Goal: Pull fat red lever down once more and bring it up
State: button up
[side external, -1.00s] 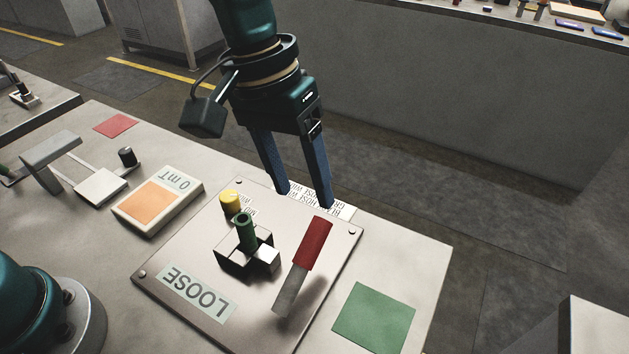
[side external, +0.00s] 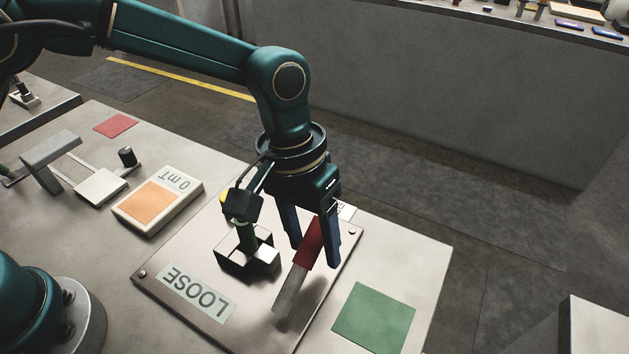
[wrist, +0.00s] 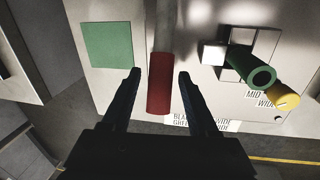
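The fat red lever (side external: 309,243) is a red grip on a grey metal shaft, slanting up from the panel marked LOOSE (side external: 197,292). My gripper (side external: 316,264) is open, with one finger on each side of the red grip. In the wrist view the red lever (wrist: 159,84) lies between the two open fingers (wrist: 159,73), with a visible gap on both sides.
A green-handled lever (side external: 246,238) in a square gate stands left of my gripper, with a yellow knob (wrist: 284,98) close to it. A green square (side external: 374,318) lies right of the panel. A box with an orange face (side external: 156,205) sits further left.

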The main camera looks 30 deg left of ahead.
grip_shut()
dwell(1.2)
